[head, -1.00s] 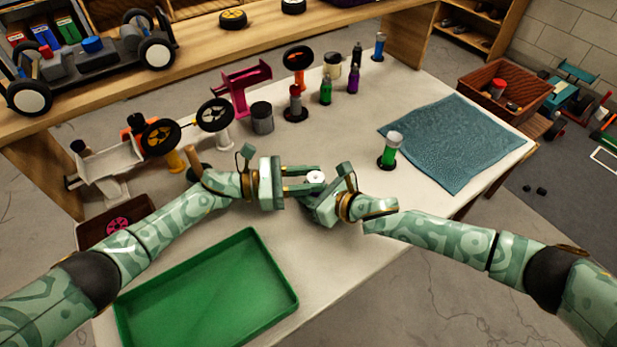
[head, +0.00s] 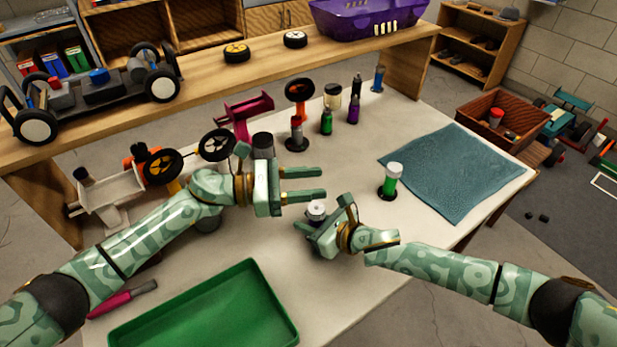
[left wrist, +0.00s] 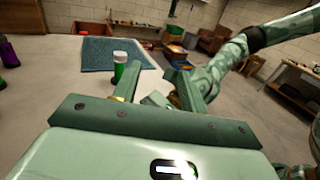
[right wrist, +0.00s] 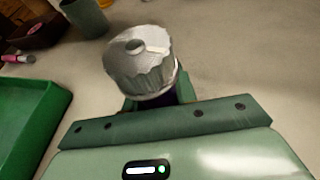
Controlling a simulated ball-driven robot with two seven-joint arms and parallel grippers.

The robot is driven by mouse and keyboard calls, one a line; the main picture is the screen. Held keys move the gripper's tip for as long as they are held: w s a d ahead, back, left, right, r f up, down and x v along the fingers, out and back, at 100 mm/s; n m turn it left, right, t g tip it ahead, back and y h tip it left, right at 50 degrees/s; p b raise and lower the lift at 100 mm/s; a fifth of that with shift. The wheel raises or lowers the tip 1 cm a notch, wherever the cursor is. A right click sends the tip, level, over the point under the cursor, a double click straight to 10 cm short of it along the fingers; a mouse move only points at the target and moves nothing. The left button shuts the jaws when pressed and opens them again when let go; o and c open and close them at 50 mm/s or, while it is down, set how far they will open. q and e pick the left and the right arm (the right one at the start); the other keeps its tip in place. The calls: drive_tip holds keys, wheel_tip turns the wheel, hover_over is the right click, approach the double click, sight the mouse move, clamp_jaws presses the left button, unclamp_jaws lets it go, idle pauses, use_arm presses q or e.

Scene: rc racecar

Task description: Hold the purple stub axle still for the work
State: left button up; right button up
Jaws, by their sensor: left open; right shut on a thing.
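My right gripper (head: 325,222) is shut on the purple stub axle, low over the front middle of the table. Only a sliver of dark purple body shows below the cap in the right wrist view; the fingers hide the rest. My left gripper (head: 318,183) is open and empty, just behind the cap and apart from it.
A green tray (head: 282,313) lies at the front left, with a pink-handled tool (head: 122,298) beside it. A green jar (head: 391,181) stands right of my grippers, before a blue mat (head: 456,175). Several car parts and bottles line the back.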

use_arm(q)
drive_tip(key=shift+r, duration=0.9)
